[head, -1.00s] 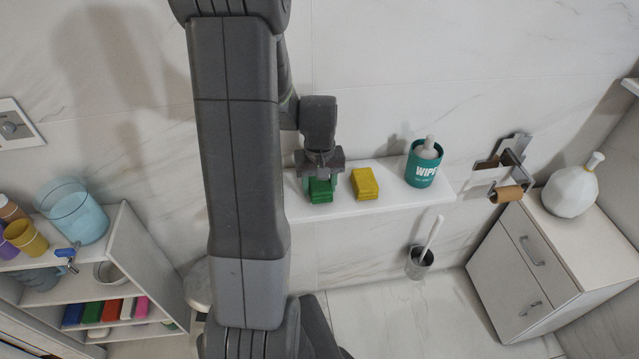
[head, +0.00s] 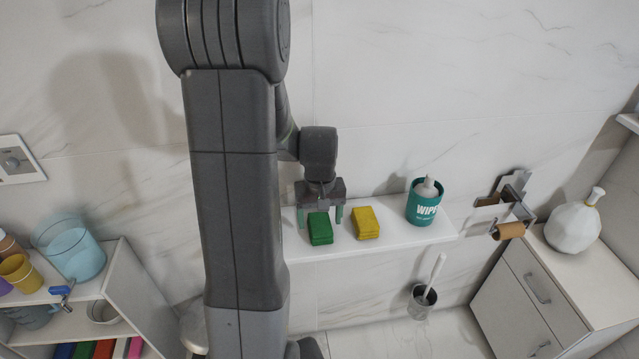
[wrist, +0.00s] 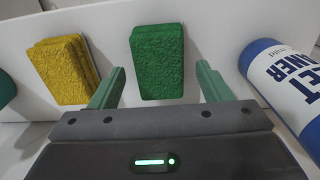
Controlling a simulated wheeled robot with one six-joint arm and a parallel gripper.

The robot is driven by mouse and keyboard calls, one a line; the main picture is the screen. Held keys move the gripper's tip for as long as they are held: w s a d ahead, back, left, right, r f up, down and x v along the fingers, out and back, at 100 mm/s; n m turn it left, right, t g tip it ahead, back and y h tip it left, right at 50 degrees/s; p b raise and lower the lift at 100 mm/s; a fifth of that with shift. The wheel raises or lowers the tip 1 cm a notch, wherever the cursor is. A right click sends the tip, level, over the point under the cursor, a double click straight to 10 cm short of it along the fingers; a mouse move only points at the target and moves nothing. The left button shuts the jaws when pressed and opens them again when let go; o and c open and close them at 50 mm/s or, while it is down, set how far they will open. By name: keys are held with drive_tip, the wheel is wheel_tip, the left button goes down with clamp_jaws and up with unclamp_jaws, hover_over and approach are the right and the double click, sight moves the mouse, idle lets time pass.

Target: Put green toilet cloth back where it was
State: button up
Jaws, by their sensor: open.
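The green cloth (head: 320,230) is a folded block lying on the white wall shelf (head: 400,238), to the left of a similar yellow cloth (head: 367,223). My gripper (head: 320,217) is open at the shelf, its two green fingers spread to either side of the green cloth's wall-side end. In the wrist view the green cloth (wrist: 158,62) lies ahead, between the lines of the fingers (wrist: 160,85), with a visible gap to each. The fingers are apart from it and hold nothing. The yellow cloth (wrist: 62,70) is to the left there.
A teal wipes tub (head: 424,203) stands right of the yellow cloth. A blue-and-white cleaner bottle (wrist: 284,85) is close to the right finger in the wrist view. At lower left, a white rack (head: 125,290) holds cups and several coloured blocks. A toilet-roll holder (head: 508,212) is at right.

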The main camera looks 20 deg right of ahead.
sight(319, 222)
wheel_tip(319, 222, up, 12)
drive_tip(key=shift+f, duration=0.25)
idle(0.4)
wheel_tip(319, 222, down, 14)
drive_tip(key=shift+f, duration=0.1)
drive_tip(key=shift+s, duration=0.1)
drive_tip(key=shift+r, duration=0.25)
idle(0.9)
